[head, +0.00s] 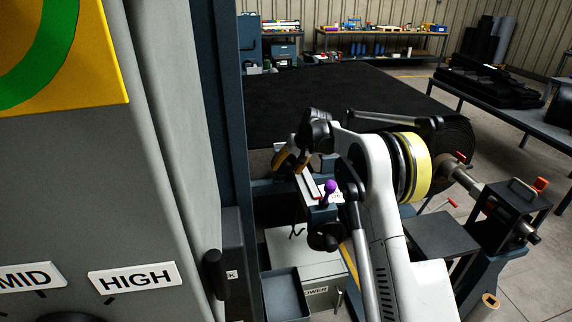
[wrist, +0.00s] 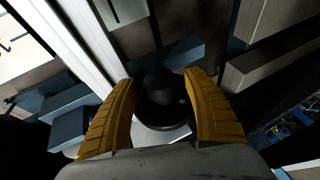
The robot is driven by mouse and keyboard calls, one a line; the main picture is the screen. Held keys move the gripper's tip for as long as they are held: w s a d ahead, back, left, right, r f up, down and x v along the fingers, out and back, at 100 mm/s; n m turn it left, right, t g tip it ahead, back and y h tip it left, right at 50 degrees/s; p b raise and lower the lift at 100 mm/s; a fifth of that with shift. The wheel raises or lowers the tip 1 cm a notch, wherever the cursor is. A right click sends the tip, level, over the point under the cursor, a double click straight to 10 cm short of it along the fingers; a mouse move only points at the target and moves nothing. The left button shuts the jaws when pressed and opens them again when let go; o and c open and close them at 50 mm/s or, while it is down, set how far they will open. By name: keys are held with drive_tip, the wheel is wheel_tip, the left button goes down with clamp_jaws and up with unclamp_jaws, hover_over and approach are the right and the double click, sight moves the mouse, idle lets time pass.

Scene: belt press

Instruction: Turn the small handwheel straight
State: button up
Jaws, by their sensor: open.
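My gripper (head: 288,161) hangs over the machine at the middle of the head view, its yellow-brown fingers pointing down. In the wrist view my gripper (wrist: 160,78) is open, with one finger on each side of a dark round knob-like part (wrist: 165,92). I cannot tell for sure whether this part is the small handwheel, how it is turned, or whether the fingers touch it.
A purple knob (head: 329,187) stands just right of my gripper. A large grey cabinet (head: 140,190) fills the left. The wide black belt (head: 340,100) lies behind, and a yellow-rimmed roll (head: 416,167) is partly behind my arm. A bench (head: 495,110) stands at the right.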

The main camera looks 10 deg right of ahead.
drive_tip(key=shift+w+f, duration=0.1)
drive_tip(key=shift+f, duration=0.05)
drive_tip(key=c, duration=1.2)
drive_tip(key=shift+o, duration=0.2)
drive_tip(key=y, duration=0.2)
drive_tip(key=shift+d+f+m+y, duration=0.1)
drive_tip(key=shift+m+y, duration=0.2)
drive_tip(key=shift+m, duration=0.1)
drive_tip(key=shift+m+y+b, duration=0.3)
drive_tip(key=shift+y+b, duration=0.35)
drive_tip(key=shift+y, duration=0.55)
drive_tip(key=shift+m+t+y+b, duration=0.35)
drive_tip(key=shift+y+b, duration=0.4)
drive_tip(key=shift+y, duration=0.75)
